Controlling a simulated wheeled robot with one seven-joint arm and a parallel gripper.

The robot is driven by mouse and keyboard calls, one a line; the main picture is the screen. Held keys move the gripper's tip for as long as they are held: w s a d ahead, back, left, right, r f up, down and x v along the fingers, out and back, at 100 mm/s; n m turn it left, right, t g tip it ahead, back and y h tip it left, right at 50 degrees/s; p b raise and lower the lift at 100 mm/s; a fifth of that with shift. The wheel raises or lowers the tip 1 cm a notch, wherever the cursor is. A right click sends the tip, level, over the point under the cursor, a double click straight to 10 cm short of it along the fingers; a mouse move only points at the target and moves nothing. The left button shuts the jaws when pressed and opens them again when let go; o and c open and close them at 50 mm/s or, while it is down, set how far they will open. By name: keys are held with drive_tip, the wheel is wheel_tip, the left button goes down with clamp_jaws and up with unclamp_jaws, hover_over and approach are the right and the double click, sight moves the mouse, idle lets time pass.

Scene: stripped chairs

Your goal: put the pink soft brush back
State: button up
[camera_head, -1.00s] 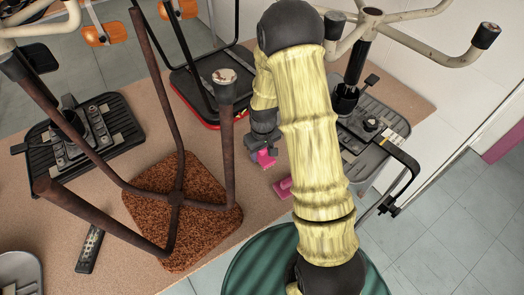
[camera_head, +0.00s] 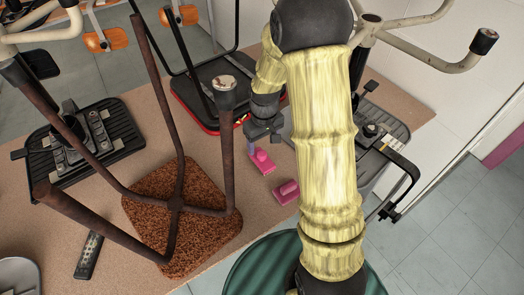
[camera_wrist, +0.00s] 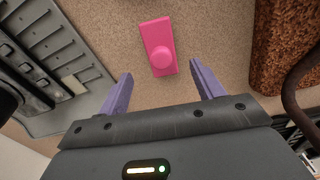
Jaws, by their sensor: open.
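Two pink pieces lie on the tan board in the head view. One pink piece (camera_head: 262,161) lies just in front of my gripper, and the other pink piece (camera_head: 286,192) lies lower right, beside my arm. I cannot tell from their shapes which is the soft brush. My gripper (camera_head: 252,147) is open and empty. In the wrist view a pink block with a round knob (camera_wrist: 158,32) lies on the board, ahead of my gripper's spread purple fingers (camera_wrist: 161,72) and apart from them.
An upturned chair with a brown speckled seat (camera_head: 165,190) and rusty legs stands left of the gripper. A grey tray (camera_wrist: 45,65) is on the other side. A black remote-like object (camera_head: 88,256) lies front left. Bare board surrounds the pink pieces.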

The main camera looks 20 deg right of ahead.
sight(263, 154)
drive_tip(key=shift+a+r, duration=0.1)
drive_tip(key=shift+r, duration=1.8)
drive_tip(key=shift+s, duration=0.1)
drive_tip(key=s+r+m+t, duration=0.2)
drive_tip(key=s+r, duration=0.3)
drive_tip(key=s, duration=0.8)
drive_tip(key=shift+s+r+m, duration=0.35)
drive_tip(key=shift+s+m, duration=0.05)
drive_tip(key=shift+m, duration=0.4)
